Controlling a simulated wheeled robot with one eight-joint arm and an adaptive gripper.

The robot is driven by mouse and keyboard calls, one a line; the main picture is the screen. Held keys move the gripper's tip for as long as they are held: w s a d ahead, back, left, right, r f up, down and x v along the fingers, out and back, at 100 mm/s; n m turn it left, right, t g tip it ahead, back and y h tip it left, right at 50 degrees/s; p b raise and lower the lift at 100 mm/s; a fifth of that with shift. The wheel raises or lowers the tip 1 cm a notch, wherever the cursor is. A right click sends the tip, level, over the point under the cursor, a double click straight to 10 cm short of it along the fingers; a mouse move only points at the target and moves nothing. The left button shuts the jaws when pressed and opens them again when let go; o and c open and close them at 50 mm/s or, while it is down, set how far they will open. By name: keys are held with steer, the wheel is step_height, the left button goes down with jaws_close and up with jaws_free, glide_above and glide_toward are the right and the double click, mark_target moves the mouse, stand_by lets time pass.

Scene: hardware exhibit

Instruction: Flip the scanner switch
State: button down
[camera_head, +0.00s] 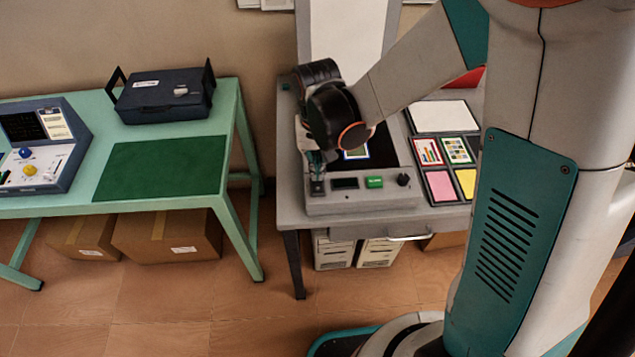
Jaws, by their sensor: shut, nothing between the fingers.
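The scanner (362,198) is a grey flatbed with a dark glass bed and its lid raised upright at the back (347,35). My gripper (317,186) is shut and empty, pointing down at the left end of this panel. The small dark part under the fingertips may be the switch, but the gripper covers that spot. I cannot tell whether they touch or how the switch is set.
Right of the scanner lies a tray of coloured cards (443,133). My arm covers the table's right side. On the left, a green table (225,100) carries a dark case (165,97), a green mat (160,168) and a blue console (70,150). Cardboard boxes (165,237) stand below.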

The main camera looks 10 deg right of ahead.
steer(key=shift+f+b, duration=0.95)
steer(key=shift+f, duration=0.15)
stand_by(0.9)
steer(key=shift+r, duration=0.15)
steer(key=shift+r+p, duration=2.45)
steer(key=shift+r, duration=1)
